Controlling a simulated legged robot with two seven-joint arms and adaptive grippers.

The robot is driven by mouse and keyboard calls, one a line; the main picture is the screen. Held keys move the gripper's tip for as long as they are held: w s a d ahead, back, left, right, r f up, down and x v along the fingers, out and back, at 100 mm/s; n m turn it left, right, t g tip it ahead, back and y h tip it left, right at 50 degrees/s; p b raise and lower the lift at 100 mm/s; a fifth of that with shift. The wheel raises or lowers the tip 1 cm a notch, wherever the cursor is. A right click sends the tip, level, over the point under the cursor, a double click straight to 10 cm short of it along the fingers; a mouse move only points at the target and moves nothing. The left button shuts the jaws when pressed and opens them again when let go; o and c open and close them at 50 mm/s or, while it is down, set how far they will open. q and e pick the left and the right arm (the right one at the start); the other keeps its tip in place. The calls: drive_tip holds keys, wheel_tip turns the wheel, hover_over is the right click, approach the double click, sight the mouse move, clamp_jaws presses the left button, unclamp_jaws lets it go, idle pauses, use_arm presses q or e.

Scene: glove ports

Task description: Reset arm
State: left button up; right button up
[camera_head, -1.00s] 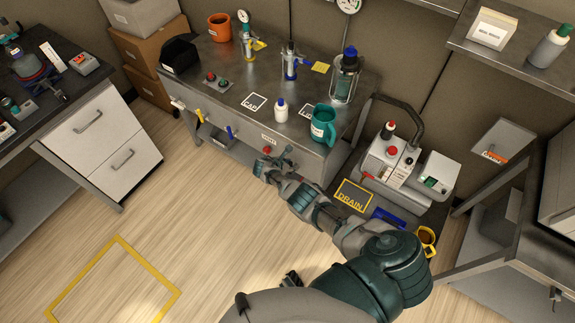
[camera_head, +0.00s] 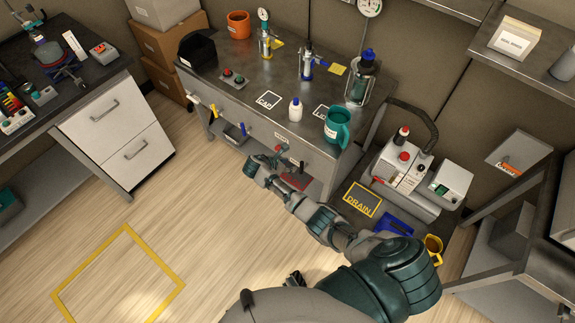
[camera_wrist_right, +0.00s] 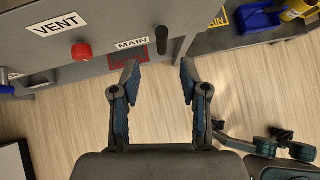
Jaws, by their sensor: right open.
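My right arm reaches from the lower right of the head view toward the front of the metal bench (camera_head: 225,100). Its gripper (camera_head: 274,160) is in front of the bench panel. In the right wrist view the right gripper (camera_wrist_right: 159,72) is open, with nothing between its two fingers. The panel ahead carries a red knob (camera_wrist_right: 82,51) under a VENT label, and a dark handle (camera_wrist_right: 162,40) beside a MAIN label (camera_wrist_right: 131,43). The fingers look apart from both.
A teal mug (camera_head: 337,126) and a white bottle (camera_head: 295,110) stand near the bench's front edge. A DRAIN plate (camera_head: 362,199), blue tray (camera_head: 394,222) and yellow mug (camera_head: 433,246) lie to the right. The wooden floor at the left is clear, with a yellow outline (camera_head: 150,248).

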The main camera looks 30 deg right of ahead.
drive_tip(key=shift+a, duration=0.15)
drive_tip(key=s+a+f+m+y, duration=0.2)
drive_tip(key=s+f+m, duration=0.1)
drive_tip(key=s+f, duration=0.55)
drive_tip(key=s+a+f+m+y, duration=0.2)
drive_tip(key=s+a+f+m, duration=0.1)
drive_tip(key=s+f, duration=0.55)
drive_tip(key=s+a+f+m+y, duration=0.2)
drive_tip(key=s+f+m, duration=0.4)
drive_tip(key=s, duration=0.6)
drive_tip(key=s+a+f+m+y, duration=0.2)
drive_tip(key=s+f+m, duration=0.3)
drive_tip(key=s, duration=0.6)
drive_tip(key=shift+s+a+f+m+y, duration=0.2)
drive_tip(key=shift+s+f+m+y, duration=0.2)
drive_tip(key=shift+m+y, duration=0.15)
